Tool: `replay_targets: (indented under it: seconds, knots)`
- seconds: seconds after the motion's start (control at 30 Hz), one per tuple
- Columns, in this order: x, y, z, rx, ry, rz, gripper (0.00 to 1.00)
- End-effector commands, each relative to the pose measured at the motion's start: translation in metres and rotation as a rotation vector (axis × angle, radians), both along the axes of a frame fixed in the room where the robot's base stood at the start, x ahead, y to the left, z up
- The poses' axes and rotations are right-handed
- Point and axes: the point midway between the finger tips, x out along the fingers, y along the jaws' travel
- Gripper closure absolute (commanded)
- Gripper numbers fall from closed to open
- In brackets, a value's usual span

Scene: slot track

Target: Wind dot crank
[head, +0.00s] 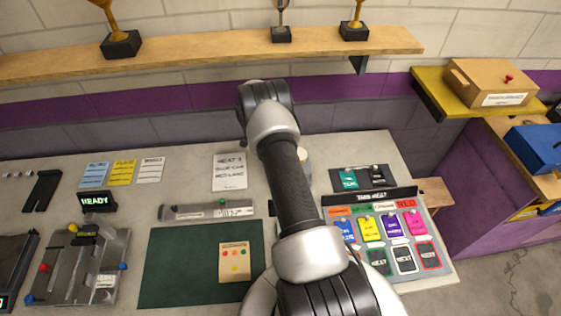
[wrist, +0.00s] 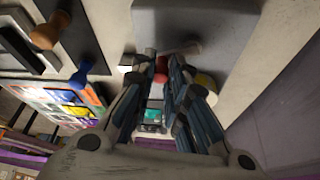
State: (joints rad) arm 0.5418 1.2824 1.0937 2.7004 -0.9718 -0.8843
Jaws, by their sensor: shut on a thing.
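In the wrist view my gripper (wrist: 164,66) has its two dark fingers closed around a small red knob (wrist: 161,76), which shows between the fingertips. A pale bar (wrist: 184,49) sticks out beside the fingertips, in front of a grey plate (wrist: 205,22). The knob and bar look like the crank, but the fingers hide much of them. A small box with a teal screen (wrist: 152,116) shows between the fingers farther back. In the head view my arm hides my gripper and what it holds.
In the wrist view an orange-brown knob (wrist: 48,32) and a blue knob (wrist: 80,75) stand at left, and a yellowish round thing (wrist: 206,82) is close right of the fingers. In the head view a green mat (head: 185,265) and a coloured card panel (head: 385,235) flank my arm.

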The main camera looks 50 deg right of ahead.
Motion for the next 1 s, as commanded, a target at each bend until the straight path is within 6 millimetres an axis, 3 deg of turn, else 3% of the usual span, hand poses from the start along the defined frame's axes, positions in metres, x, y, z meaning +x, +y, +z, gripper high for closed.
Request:
replay_targets:
  seconds: [0.5,0.53,0.6,0.8,1.0]
  knots:
    - [-0.0004,0.0002,0.0003,0.0,0.002,-0.018,1.0]
    - [-0.0004,0.0002,0.0003,0.0,0.002,-0.018,0.84]
    - [-0.0003,0.0003,0.0003,0.0,0.001,-0.017,0.79]
    - [-0.0001,0.0003,0.0002,0.0,0.001,-0.017,0.66]
    - [0.0,0.0003,0.0001,0.0,0.0,-0.017,0.66]
